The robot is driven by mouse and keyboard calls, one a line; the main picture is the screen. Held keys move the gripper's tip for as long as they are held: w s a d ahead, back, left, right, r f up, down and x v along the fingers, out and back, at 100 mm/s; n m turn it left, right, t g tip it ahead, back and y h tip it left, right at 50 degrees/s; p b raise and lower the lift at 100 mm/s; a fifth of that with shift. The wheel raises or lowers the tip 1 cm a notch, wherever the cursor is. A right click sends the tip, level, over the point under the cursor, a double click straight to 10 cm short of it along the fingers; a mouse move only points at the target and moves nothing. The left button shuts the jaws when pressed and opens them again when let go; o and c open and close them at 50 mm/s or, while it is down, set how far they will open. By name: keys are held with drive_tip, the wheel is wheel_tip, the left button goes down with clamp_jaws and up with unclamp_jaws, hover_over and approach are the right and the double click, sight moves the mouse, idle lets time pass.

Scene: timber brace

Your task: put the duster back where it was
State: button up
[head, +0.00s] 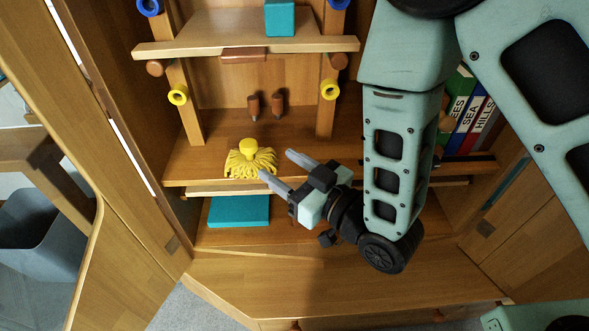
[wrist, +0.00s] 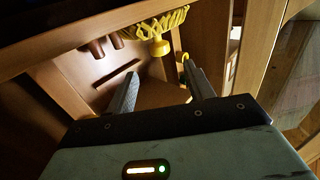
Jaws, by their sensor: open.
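The yellow duster (head: 250,163) sits on the wooden shelf at the middle of the cabinet, its stringy head spread on the board and its round yellow knob on top. My gripper (head: 276,164) is open, its two fingers pointing at the duster from the right. One fingertip is very close to the duster's strands; I cannot tell if they touch. In the wrist view the duster (wrist: 160,24) shows beyond my gripper (wrist: 160,82), with nothing between the fingers.
Two brown pegs (head: 265,106) stand behind the duster. A raised shelf (head: 200,46) with yellow and blue rings on its supports holds a teal block (head: 280,18). A teal slab (head: 239,210) lies on the level below. Books (head: 470,115) stand at the right, behind my arm.

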drive_tip(key=shift+p+v, duration=0.65)
drive_tip(key=shift+v, duration=0.5)
drive_tip(key=s+d+r+m+g+h, duration=0.1)
drive_tip(key=s+d+r+g+h, duration=0.3)
drive_tip(key=s+d+g+h, duration=0.2)
drive_tip(key=s+d+r+m+g+h, duration=0.1)
drive_tip(key=s+d+r+g+h, duration=0.3)
drive_tip(key=s+d+h, duration=0.3)
drive_tip(key=shift+s+d+r+g, duration=0.15)
drive_tip(key=shift+s+d+g, duration=0.5)
drive_tip(key=shift+g, duration=0.25)
